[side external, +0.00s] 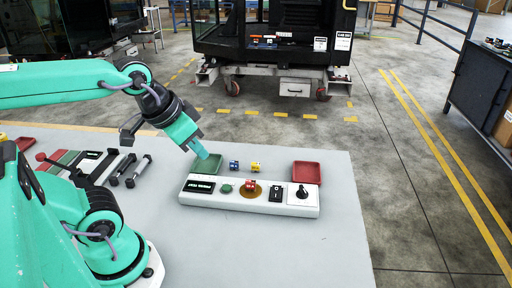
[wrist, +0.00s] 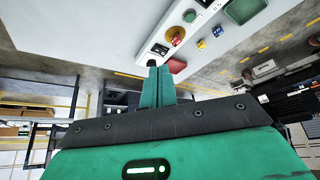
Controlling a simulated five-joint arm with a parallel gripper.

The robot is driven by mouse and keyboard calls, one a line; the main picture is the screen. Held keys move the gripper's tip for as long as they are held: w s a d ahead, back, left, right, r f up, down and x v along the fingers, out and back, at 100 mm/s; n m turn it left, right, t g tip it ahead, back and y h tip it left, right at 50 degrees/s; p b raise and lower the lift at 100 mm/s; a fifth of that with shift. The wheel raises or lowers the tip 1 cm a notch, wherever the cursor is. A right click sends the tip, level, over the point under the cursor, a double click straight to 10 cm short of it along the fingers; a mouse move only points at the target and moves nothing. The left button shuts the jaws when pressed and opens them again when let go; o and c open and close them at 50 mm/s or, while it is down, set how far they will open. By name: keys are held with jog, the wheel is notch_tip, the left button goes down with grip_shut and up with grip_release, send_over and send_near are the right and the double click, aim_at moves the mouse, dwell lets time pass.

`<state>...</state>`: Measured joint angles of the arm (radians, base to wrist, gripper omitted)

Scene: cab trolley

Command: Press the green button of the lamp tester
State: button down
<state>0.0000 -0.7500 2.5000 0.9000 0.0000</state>
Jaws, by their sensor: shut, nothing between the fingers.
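The lamp tester (side external: 249,207) is a long white box on the grey table, with a dark display at its left end. Its green button (side external: 226,188) sits right of the display and also shows near the top of the wrist view (wrist: 190,16). Right of it are an amber disc (side external: 257,193) with a red block on it, a black switch (side external: 275,195) and a black knob (side external: 301,192). My gripper (side external: 203,155) is shut and empty. In the side view its tips appear over the green tray, up and left of the button, apart from it.
Behind the tester are a green tray (side external: 213,169), a blue block (side external: 234,165), a yellow block (side external: 255,167) and a red tray (side external: 306,172). The table in front of the tester is clear.

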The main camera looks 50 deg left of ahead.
jog(key=shift+w+a, duration=0.1)
jog(key=shift+w, duration=0.05)
jog(key=m+g+h, duration=0.2)
jog(key=m+g, duration=0.3)
jog(key=g, duration=0.8)
send_over(228, 186)
notch_tip(228, 186, down, 10)
jog(key=shift+r, duration=0.15)
dwell(0.4)
jog(key=shift+f, duration=4.4)
jog(key=shift+f, duration=0.2)
jog(key=shift+f, duration=0.25)
